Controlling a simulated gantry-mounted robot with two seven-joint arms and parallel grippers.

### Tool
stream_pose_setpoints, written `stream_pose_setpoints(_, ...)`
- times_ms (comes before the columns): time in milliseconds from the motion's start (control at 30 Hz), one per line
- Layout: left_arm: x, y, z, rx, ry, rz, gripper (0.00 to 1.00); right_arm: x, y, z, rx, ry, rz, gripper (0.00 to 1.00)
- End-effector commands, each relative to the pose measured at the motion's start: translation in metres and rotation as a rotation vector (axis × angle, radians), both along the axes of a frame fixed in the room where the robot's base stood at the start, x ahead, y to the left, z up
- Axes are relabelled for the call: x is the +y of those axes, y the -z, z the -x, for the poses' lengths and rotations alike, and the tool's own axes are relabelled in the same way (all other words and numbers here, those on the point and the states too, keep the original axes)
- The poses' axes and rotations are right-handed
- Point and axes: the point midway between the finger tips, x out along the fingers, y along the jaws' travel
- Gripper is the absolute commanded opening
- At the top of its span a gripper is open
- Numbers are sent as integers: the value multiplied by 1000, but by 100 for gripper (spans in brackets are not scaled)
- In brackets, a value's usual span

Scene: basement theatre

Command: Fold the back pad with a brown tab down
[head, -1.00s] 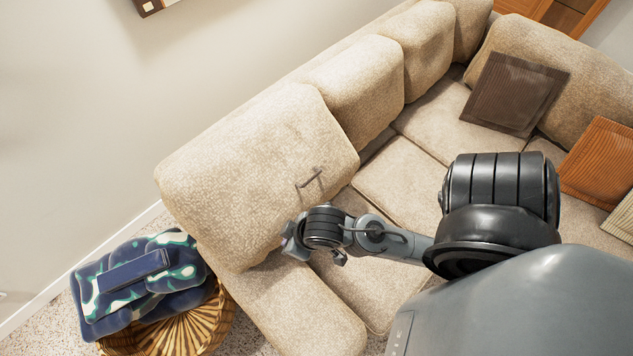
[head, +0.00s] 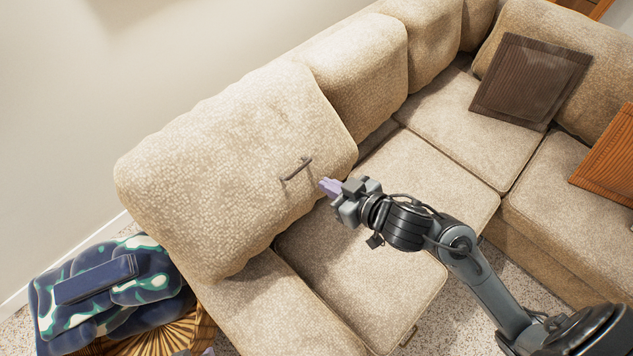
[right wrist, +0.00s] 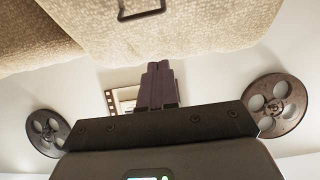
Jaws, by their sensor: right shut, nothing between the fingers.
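The back pad (head: 215,165) at the left end of the beige sofa leans over the seat, its lower edge above the cushions. A thin brown tab (head: 297,169), shaped like a handle, is on its front face. My right gripper (head: 329,187) is shut and empty, its pale purple fingertips just right of and below the tab, apart from it. In the right wrist view the shut fingers (right wrist: 158,68) point toward the pad (right wrist: 215,25), and the tab (right wrist: 140,10) shows at the top. A small purple tip at the head view's bottom edge may be my left gripper (head: 208,352).
A brown pillow (head: 530,80) and an orange pillow (head: 612,160) lie on the right side. The seat cushions (head: 420,175) near the gripper are clear.

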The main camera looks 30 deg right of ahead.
Motion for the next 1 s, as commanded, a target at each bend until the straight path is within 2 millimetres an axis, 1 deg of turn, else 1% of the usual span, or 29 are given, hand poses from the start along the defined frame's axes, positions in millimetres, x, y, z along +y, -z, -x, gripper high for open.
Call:
stream_pose_setpoints(33, 0, 8, 1, 1, 1, 0, 43, -1, 4, -2, -9, 0, 3, 0)
stream_pose_setpoints(167, 0, 12, 1, 1, 3, -2, 43, 0, 6, -9, -19, 0, 4, 0)
stream_pose_setpoints(333, 1, 17, 1, -2, 4, -5, 43, 5, 13, -24, -20, 0, 2, 0)
stream_pose_setpoints(467, 2, 23, 0, -2, 4, -6, 43, 10, 24, -43, -19, 0, 2, 0)
stream_pose_setpoints(700, 2, 33, 0, -2, 4, -6, 43, 20, 43, -82, -19, 0, 3, 0)
stream_pose_setpoints(800, 2, 36, 0, -2, 4, -6, 43, 24, 53, -94, -17, 0, 5, 0)
stream_pose_setpoints(900, 1, 40, 0, -4, 3, -6, 43, 25, 67, -96, -15, -1, 6, 0)
stream_pose_setpoints(1000, 1, 42, -1, -4, 2, -3, 43, 26, 75, -99, -17, -1, 5, 0)
